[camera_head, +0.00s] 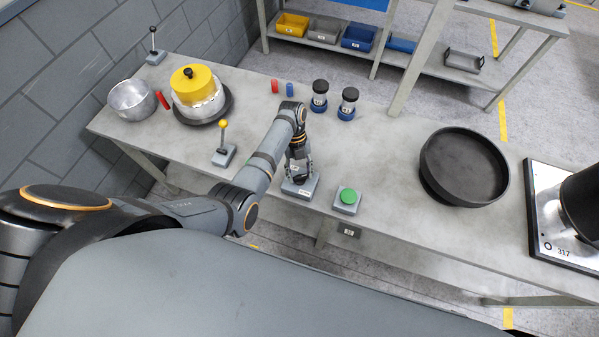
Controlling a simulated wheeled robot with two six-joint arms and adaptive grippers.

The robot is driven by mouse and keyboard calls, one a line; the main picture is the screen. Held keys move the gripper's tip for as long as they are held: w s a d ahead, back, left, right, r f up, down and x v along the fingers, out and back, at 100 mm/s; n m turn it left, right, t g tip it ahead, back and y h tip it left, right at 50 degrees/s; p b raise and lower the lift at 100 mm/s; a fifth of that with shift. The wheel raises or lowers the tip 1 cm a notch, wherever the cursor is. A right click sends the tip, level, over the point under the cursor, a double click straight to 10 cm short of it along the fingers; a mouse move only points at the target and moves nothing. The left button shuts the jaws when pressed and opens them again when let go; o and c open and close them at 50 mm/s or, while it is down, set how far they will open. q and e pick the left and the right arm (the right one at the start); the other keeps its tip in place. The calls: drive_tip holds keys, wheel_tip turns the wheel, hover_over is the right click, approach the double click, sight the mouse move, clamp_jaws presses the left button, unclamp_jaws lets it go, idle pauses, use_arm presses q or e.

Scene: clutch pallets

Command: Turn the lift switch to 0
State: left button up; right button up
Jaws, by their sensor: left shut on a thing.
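The lift switch appears to be the small grey box (308,190) on the front part of the workbench. My left gripper (298,174) points down onto the top of this box, its fingers closed around a knob there. The fingers hide the knob, so its setting and any 0 mark cannot be read. My right gripper is not in view.
The grey workbench (385,215) holds a green button box (347,200) just right of the switch and a yellow-knobbed lever (223,145) to the left. A black round tray (463,165) stands further right. Two dark jars (348,103) stand behind the gripper.

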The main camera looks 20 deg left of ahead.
use_arm(q)
drive_tip(key=o, duration=1.2)
drive_tip(key=v, duration=0.7)
drive_tip(key=shift+r, duration=0.25)
